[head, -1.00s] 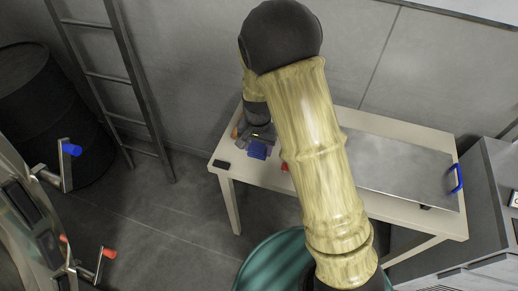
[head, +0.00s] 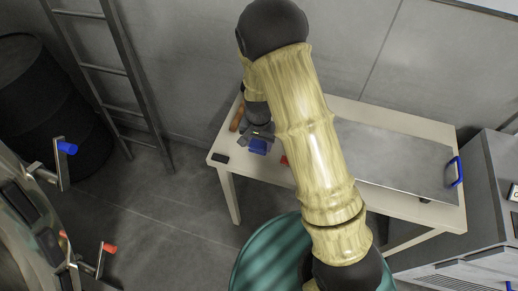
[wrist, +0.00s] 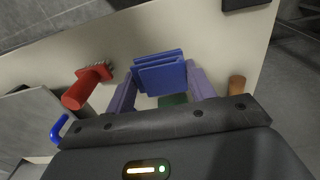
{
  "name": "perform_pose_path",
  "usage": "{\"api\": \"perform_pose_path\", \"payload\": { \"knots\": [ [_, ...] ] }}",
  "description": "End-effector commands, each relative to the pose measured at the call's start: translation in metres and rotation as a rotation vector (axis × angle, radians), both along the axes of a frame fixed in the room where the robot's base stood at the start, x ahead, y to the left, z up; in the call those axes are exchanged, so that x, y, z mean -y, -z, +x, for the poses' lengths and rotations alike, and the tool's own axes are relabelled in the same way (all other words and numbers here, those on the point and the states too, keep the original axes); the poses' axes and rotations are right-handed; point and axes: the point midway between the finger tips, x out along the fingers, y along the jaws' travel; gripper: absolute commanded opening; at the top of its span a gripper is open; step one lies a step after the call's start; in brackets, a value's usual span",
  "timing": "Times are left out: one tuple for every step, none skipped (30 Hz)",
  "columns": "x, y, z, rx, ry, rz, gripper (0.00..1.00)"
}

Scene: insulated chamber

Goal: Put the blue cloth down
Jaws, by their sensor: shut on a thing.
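The blue cloth (wrist: 160,73) is a small folded blue pad between my gripper's fingers in the wrist view. My gripper (wrist: 162,88) is shut on it, with one purple-grey finger on each side. In the head view the cloth (head: 258,147) shows just below my gripper (head: 258,134), over the left part of the white table (head: 226,140). I cannot tell whether the cloth touches the tabletop.
A red-handled brush (wrist: 85,88) lies near the cloth. An orange-brown cylindrical thing (head: 237,118) and a dark flat object (head: 221,158) are at the table's left end. A metal tray (head: 390,155) with a blue handle (head: 456,171) covers the right.

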Motion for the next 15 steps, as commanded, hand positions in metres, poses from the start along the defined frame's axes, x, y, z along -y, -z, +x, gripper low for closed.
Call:
{"api": "perform_pose_path", "payload": {
  "knots": [
    [-0.002, 0.003, 0.0, 0.0, -0.003, 0.0, 0.36],
    [-0.002, 0.004, 0.0, 0.001, -0.005, 0.001, 0.36],
    [-0.003, 0.005, 0.0, 0.001, -0.007, 0.001, 0.36],
    [-0.004, 0.005, 0.0, 0.002, -0.008, 0.0, 0.36],
    [-0.004, 0.005, 0.0, 0.002, -0.008, 0.0, 0.36],
    [-0.004, 0.005, 0.0, 0.002, -0.009, 0.0, 0.36],
    [-0.004, 0.005, 0.0, 0.002, -0.008, 0.0, 0.36],
    [-0.004, 0.005, 0.0, 0.002, -0.008, 0.0, 0.36],
    [-0.003, 0.005, 0.0, 0.002, -0.007, 0.0, 0.36],
    [-0.003, 0.005, 0.0, 0.001, -0.006, 0.001, 0.36],
    [-0.003, 0.006, 0.0, 0.001, -0.005, 0.001, 0.36],
    [-0.002, 0.008, 0.0, 0.0, -0.004, 0.0, 0.36],
    [-0.002, 0.011, 0.0, -0.001, -0.003, 0.0, 0.36],
    [-0.001, 0.014, 0.0, -0.001, -0.003, -0.001, 0.36],
    [-0.001, 0.02, -0.001, -0.002, -0.002, 0.0, 0.36]
  ]
}}
